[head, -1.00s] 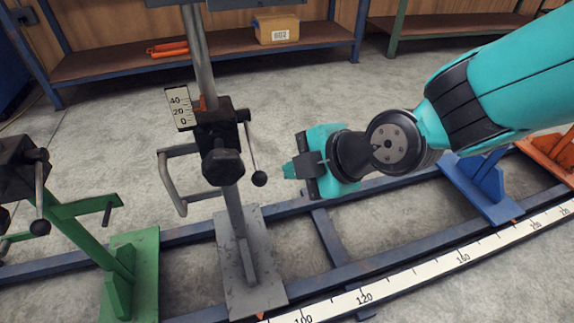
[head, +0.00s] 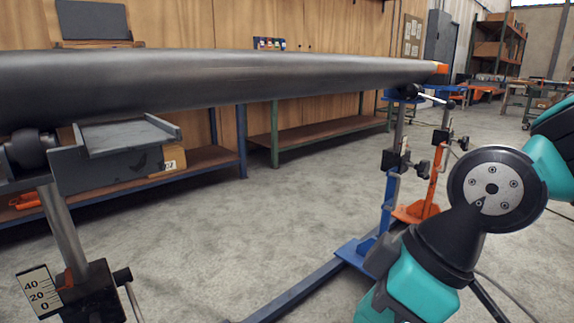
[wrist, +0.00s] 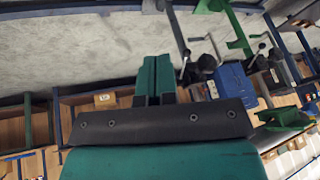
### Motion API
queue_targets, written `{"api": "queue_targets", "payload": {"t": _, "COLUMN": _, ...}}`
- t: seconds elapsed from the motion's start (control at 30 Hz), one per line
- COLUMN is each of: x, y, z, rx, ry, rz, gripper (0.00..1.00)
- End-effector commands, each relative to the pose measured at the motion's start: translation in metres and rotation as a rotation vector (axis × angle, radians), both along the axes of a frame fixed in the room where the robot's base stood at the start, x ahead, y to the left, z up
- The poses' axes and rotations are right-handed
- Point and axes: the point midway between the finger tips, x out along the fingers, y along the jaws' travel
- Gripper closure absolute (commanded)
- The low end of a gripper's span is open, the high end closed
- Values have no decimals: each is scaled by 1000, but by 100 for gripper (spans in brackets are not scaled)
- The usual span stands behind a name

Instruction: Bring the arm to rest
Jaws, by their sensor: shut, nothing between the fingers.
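In the wrist view my gripper (wrist: 155,78) shows its two teal fingers side by side, closed together with nothing between them. Beyond the fingers are open floor and, farther off, stands and benches, and they touch nothing visible. In the head view my arm's wrist and teal gripper body hang at the lower right, pointing down. The fingertips are below the frame there.
A long dark pipe (head: 230,82) spans the head view, above a grey stand (head: 90,293), a blue stand (head: 388,200) and an orange stand (head: 430,187). A blue floor rail (head: 300,292) runs beneath. Open floor (head: 260,215) lies between the rail and the benches.

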Motion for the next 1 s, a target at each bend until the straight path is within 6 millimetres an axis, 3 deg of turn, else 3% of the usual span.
{"api": "queue_targets", "payload": {"t": 0.03, "x": -9, "y": -16, "z": 3, "rx": -19, "ry": 55, "rz": -101, "gripper": 100}}
{"api": "queue_targets", "payload": {"t": 0.2, "x": -43, "y": -58, "z": 7, "rx": -93, "ry": 245, "rz": -436, "gripper": 100}}
{"api": "queue_targets", "payload": {"t": 0.27, "x": -42, "y": -56, "z": 34, "rx": -96, "ry": 248, "rz": -428, "gripper": 100}}
{"api": "queue_targets", "payload": {"t": 0.57, "x": -42, "y": -55, "z": 117, "rx": -94, "ry": 246, "rz": -421, "gripper": 100}}
{"api": "queue_targets", "payload": {"t": 1.0, "x": -41, "y": -55, "z": 286, "rx": -94, "ry": 246, "rz": -420, "gripper": 100}}
